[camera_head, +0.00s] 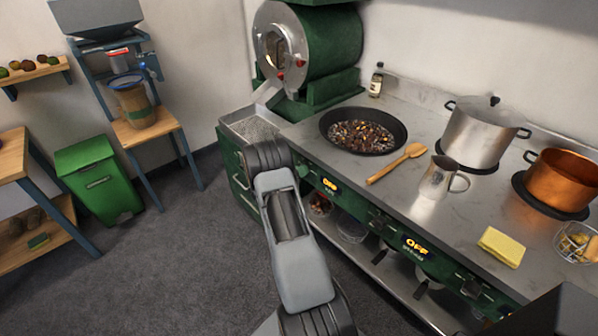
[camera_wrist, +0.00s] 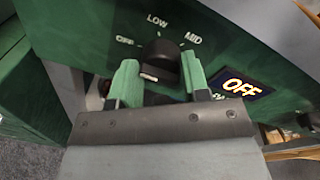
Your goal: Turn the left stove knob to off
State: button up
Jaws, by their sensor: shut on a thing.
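The left stove knob (camera_wrist: 162,60) is black and sits on the green front panel in the wrist view. The labels OFF, LOW and MID are printed around it. A pale mark shows on its lower left edge; I cannot tell for sure which label the knob points to. My gripper (camera_wrist: 159,77) has its two green fingers on either side of the knob and is shut on it. The lit display (camera_wrist: 246,88) right of the knob reads OFF; it also shows in the head view (camera_head: 329,184). In the head view my wrist stands close to the panel's left end.
A dark pan of chestnuts (camera_head: 362,132) sits above the panel on the steel counter, with a wooden spoon (camera_head: 396,164) beside it. A steel jug (camera_head: 437,181), a lidded pot (camera_head: 481,135) and a copper pot (camera_head: 561,183) stand further right.

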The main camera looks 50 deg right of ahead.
jog(key=shift+s+f, duration=0.1)
jog(key=shift+f, duration=0.05)
jog(key=o, duration=0.9)
jog(key=a+r, duration=0.1)
jog(key=a, duration=1.2)
jog(key=shift+w+a, duration=0.25)
jog(key=shift+a, duration=0.15)
jog(key=shift+r, duration=0.1)
